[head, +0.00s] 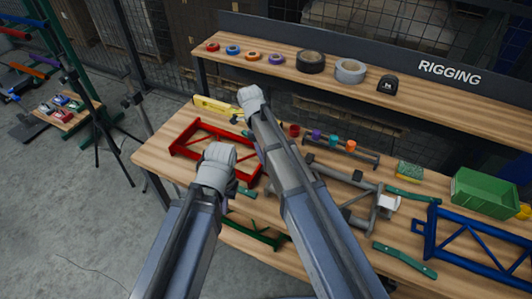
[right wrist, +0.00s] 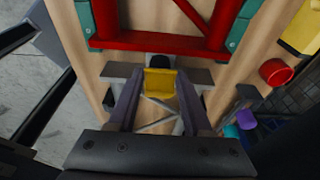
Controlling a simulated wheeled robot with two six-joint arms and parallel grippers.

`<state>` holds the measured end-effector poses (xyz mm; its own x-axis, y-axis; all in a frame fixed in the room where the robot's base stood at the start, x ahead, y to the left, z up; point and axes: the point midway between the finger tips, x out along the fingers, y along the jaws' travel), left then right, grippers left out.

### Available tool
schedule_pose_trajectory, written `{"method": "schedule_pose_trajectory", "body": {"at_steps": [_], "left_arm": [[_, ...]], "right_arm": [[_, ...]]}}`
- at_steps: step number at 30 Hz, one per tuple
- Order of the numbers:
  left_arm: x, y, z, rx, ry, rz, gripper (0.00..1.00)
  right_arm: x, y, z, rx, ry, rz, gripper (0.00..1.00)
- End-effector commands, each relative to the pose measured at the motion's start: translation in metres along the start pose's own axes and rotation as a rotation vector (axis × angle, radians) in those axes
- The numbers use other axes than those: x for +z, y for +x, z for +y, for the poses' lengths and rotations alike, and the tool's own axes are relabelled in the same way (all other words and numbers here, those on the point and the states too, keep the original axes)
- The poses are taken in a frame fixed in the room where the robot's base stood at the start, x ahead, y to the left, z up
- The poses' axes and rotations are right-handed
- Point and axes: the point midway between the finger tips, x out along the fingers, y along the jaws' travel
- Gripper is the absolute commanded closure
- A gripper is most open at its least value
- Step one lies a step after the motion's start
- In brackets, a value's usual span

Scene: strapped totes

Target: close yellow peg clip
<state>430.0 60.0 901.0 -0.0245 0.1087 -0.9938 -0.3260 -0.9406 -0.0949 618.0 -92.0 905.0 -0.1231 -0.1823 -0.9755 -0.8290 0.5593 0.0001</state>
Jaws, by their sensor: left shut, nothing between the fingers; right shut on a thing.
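In the right wrist view a yellow clip (right wrist: 160,85) with a black part at its far end sits between the two fingers of my right gripper (right wrist: 158,92), which is shut on it. A grey frame part lies below and behind it, close to the red frame (right wrist: 150,39). In the head view my right arm hides the clip and the right fingertips. My left gripper (head: 217,169) is shut and empty, above the near edge of the red frame (head: 186,135). It appears apart from the clip; its fingertips are mostly hidden by the wrist.
A yellow bar (head: 212,106) lies behind the red frame. A rail with coloured cups, including an orange one (head: 350,145), stands right of my arms. Grey, green and blue frames (head: 480,262) and a green bin (head: 484,192) fill the right. A raised shelf holds tape rolls (head: 311,62).

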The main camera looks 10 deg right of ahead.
Motion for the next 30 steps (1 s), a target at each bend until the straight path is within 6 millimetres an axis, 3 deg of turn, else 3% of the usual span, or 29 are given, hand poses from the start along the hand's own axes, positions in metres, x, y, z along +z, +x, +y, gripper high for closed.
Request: {"method": "schedule_pose_trajectory", "body": {"at_steps": [12, 13, 15, 18, 30], "left_arm": [[0.0, 0.0002, 0.0, 0.0, 0.0, 0.0, 1.0], [0.0, 0.0002, 0.0, 0.0, 0.0, 0.0, 1.0], [0.0, 0.0002, 0.0, 0.0, 0.0, 0.0, 1.0], [0.0, 0.0002, 0.0, 0.0, 0.0, 0.0, 1.0], [0.0003, -0.005, -0.0005, 0.0, 0.0, 0.0, 1.0]], "right_arm": [[-0.0003, 0.0, 0.0008, 0.002, 0.001, 0.006, 1.0], [-0.0003, 0.0, 0.0008, 0.002, 0.001, 0.006, 0.48], [-0.0003, 0.0, 0.0007, 0.002, 0.001, 0.006, 0.4], [-0.0002, -0.0001, 0.0005, 0.001, 0.001, 0.005, 0.3], [-0.0002, -0.0053, -0.0001, 0.0, 0.001, 0.004, 0.3]]}}
